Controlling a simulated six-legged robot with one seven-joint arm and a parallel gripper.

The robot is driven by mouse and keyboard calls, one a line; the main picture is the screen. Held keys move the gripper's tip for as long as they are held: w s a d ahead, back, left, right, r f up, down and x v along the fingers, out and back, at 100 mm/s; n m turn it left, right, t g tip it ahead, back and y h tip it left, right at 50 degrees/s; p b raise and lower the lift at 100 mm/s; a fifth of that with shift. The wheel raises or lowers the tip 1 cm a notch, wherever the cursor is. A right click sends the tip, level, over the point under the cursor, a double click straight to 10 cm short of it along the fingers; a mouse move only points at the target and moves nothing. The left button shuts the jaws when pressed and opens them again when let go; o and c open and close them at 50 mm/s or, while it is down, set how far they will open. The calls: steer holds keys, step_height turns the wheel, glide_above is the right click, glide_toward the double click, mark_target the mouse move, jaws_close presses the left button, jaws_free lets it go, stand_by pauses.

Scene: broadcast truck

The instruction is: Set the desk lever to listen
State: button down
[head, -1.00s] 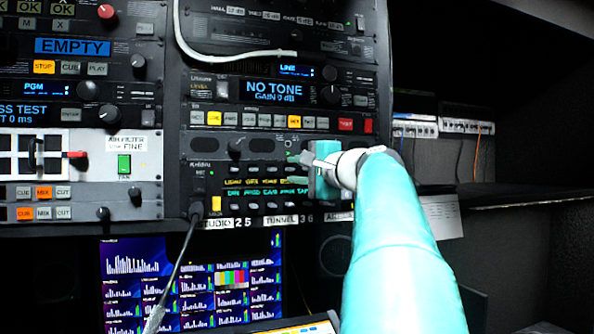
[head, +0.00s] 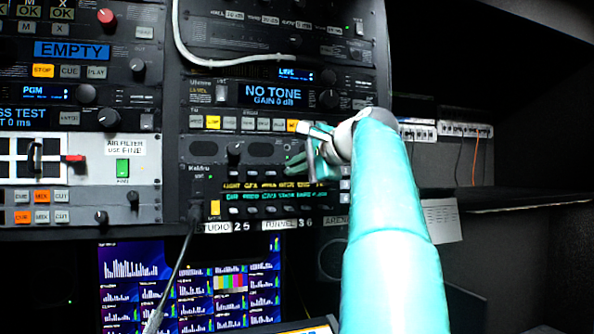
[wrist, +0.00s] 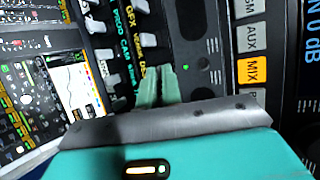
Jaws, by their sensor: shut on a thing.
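The intercom panel (head: 203,183) in the rack carries rows of small levers above and below green and yellow labels. In the wrist view, several pale levers (wrist: 95,25) stand beside the labels. My gripper (head: 298,166) is at the upper right part of this panel. In the wrist view its two pale green fingers (wrist: 159,84) are close together at the end of the upper lever row, shut on a lever there. The fingers hide that lever, so its label and exact position cannot be read.
The tone unit with orange and white buttons (head: 213,122) is above the panel. Monitors (head: 140,265) are below.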

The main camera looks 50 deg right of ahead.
steer(key=shift+w+r+g, duration=0.1)
steer(key=shift+r+g, duration=0.2)
steer(key=shift+g, duration=0.2)
steer(key=c, duration=1.6)
jaws_free()
